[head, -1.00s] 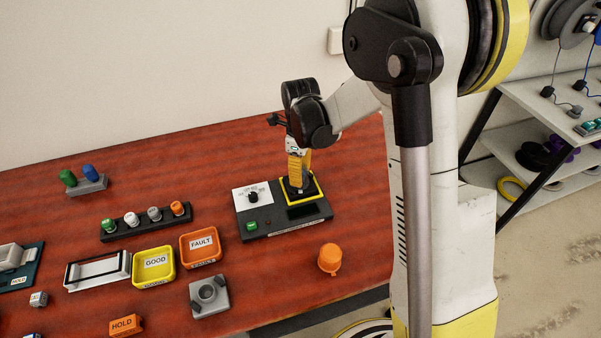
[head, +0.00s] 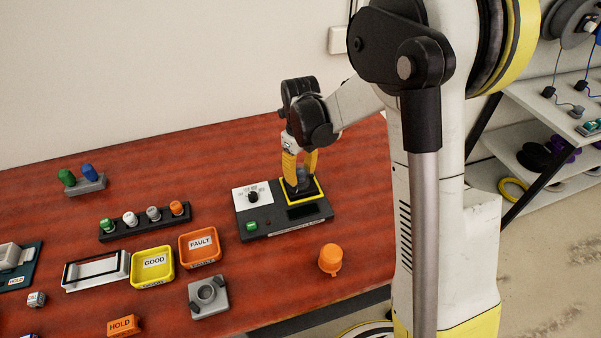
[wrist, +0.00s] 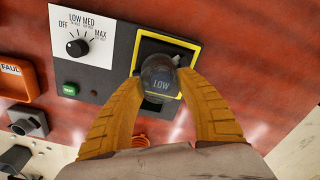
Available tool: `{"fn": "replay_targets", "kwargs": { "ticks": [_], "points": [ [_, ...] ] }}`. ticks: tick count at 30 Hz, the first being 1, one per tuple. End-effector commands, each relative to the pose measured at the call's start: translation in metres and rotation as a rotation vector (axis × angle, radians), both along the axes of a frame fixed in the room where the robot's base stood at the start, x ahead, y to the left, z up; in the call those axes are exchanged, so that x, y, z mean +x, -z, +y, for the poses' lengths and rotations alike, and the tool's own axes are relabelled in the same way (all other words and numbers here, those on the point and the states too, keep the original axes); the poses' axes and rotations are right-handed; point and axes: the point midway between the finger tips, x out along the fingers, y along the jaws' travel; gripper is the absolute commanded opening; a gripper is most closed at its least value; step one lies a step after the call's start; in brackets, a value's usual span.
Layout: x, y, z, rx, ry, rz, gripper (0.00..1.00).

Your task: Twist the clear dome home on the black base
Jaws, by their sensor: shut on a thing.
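The clear dome (wrist: 158,72) shows between my fingertips in the wrist view, with the word LOW seen near its front. My gripper (wrist: 161,78) is shut on the dome, one yellow finger on each side. In the head view my gripper (head: 299,180) points down over the yellow-framed square on the dark panel. The black base (wrist: 153,46) shows beneath and behind the dome inside the yellow frame. I cannot tell how fully the dome is seated on it.
The dark panel (head: 284,229) carries a dial (head: 253,196) on a white plate and a green button (head: 251,225). The FAULT tray (head: 199,248) and GOOD tray (head: 152,268) lie to the left. Bare red table lies beyond.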

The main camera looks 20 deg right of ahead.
Motion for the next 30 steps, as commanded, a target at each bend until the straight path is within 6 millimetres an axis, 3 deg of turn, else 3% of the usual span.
{"fn": "replay_targets", "kwargs": {
  "ticks": [4, 10, 11, 12, 13, 19, 21, 30],
  "points": [
    [-0.0001, 0.0008, 0.0006, 0.0, 0.13, 0.0, 0.2],
    [-0.0001, 0.0002, 0.0007, 0.0, 0.145, 0.0, 0.2],
    [-0.0001, 0.0002, 0.0007, 0.0, 0.145, 0.0, 0.52],
    [-0.0002, 0.0002, 0.0007, 0.0, 0.145, 0.0, 0.64],
    [-0.0002, 0.0002, 0.0006, 0.0, 0.145, 0.0, 0.68],
    [-0.0002, 0.0002, 0.0006, 0.0, 0.144, 0.0, 0.68],
    [-0.0002, 0.0003, 0.0006, 0.0, 0.143, 0.0, 0.83],
    [-0.0002, -0.0002, 0.0006, 0.0, 0.143, 0.0, 0.83]
  ]
}}
